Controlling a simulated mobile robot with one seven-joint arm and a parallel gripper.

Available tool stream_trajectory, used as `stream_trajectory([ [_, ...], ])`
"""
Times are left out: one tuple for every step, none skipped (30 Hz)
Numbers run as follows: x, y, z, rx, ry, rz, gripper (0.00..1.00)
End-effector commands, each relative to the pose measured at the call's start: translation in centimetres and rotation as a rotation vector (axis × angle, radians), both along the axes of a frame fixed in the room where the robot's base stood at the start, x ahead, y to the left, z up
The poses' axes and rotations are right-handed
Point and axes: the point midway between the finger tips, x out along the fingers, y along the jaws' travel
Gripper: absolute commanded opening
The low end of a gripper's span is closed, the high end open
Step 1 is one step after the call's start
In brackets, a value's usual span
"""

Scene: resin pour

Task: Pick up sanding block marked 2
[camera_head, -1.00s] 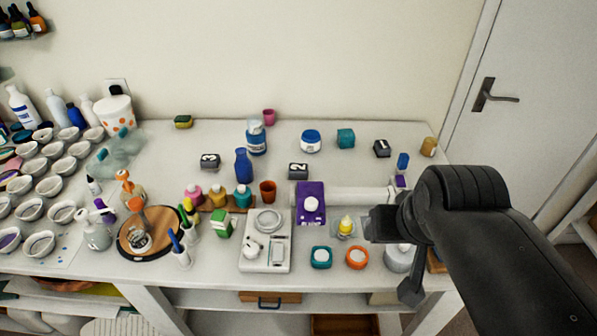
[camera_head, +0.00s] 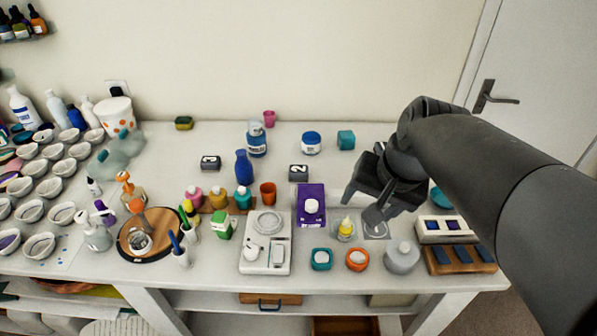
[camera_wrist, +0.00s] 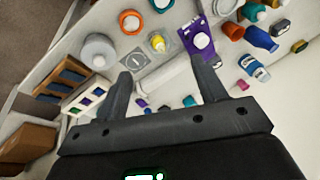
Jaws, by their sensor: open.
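The sanding block marked 2 (camera_head: 298,172) is a small dark block with a white numbered face. My gripper (camera_head: 362,205) is open and empty, to the right of the block and nearer the front, above the table. In the wrist view its two fingers (camera_wrist: 160,66) are spread, with a long white roll behind them. I cannot make out the number 2 in the wrist view.
Another numbered block (camera_head: 210,162) stands farther left. A blue bottle (camera_head: 244,167) and a terracotta cup (camera_head: 268,192) are left of the block. Table behind the block is fairly clear.

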Motion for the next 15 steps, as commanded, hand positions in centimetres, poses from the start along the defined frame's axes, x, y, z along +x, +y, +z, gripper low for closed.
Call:
stream_trajectory([
  [1.3,0.4,-0.3,0.040,0.039,-0.034,0.65],
  [2.0,0.7,-0.4,0.066,0.061,-0.055,0.65],
  [2.9,1.0,-0.5,0.099,0.090,-0.086,0.65],
  [3.6,1.3,-0.6,0.124,0.111,-0.107,0.65],
  [4.3,1.6,-0.8,0.149,0.133,-0.129,0.65],
  [5.2,1.9,-1.0,0.181,0.163,-0.157,0.65],
  [6.0,2.2,-1.2,0.207,0.184,-0.180,0.65],
  [6.7,2.4,-1.3,0.232,0.206,-0.201,0.65],
  [7.7,2.7,-1.6,0.264,0.237,-0.230,0.65],
  [8.4,3.0,-1.8,0.288,0.259,-0.252,0.65],
  [9.2,3.2,-2.1,0.312,0.282,-0.275,0.65],
  [10.1,3.5,-2.4,0.345,0.313,-0.304,0.65],
  [10.9,3.7,-2.7,0.369,0.337,-0.325,0.65],
  [11.6,3.9,-3.0,0.392,0.360,-0.346,0.65],
  [12.7,4.2,-3.3,0.425,0.391,-0.375,0.65],
])
